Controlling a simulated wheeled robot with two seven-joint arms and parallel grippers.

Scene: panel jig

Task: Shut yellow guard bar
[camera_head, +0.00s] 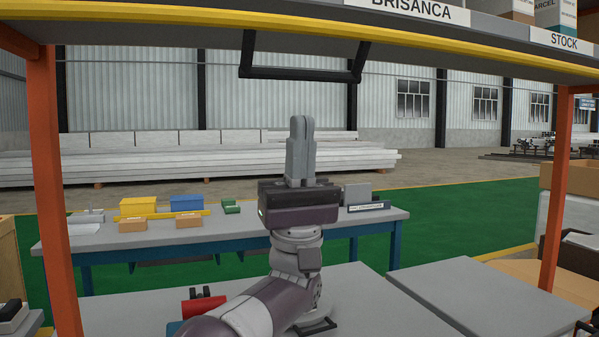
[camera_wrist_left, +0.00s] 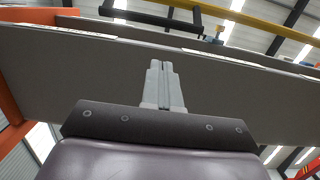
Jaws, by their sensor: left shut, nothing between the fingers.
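A yellow bar (camera_head: 200,17) runs across the top of the head view, along the edge of a grey overhead shelf. A yellow bar also shows at the upper right of the left wrist view (camera_wrist_left: 252,22). A black U-shaped handle (camera_head: 300,74) hangs below the shelf; a black bar (camera_wrist_left: 150,17) crosses the top of the wrist view. My left gripper (camera_head: 302,120) points upward, its fingers together and empty, below the handle and apart from it. Its fingers also show in the wrist view (camera_wrist_left: 161,68). My right gripper is out of view.
Orange posts stand at left (camera_head: 55,190) and right (camera_head: 556,190). Behind my left arm is a grey bench (camera_head: 120,238) with yellow, blue and green bins. A grey worktop (camera_head: 385,315) lies below. The space around my left gripper is clear.

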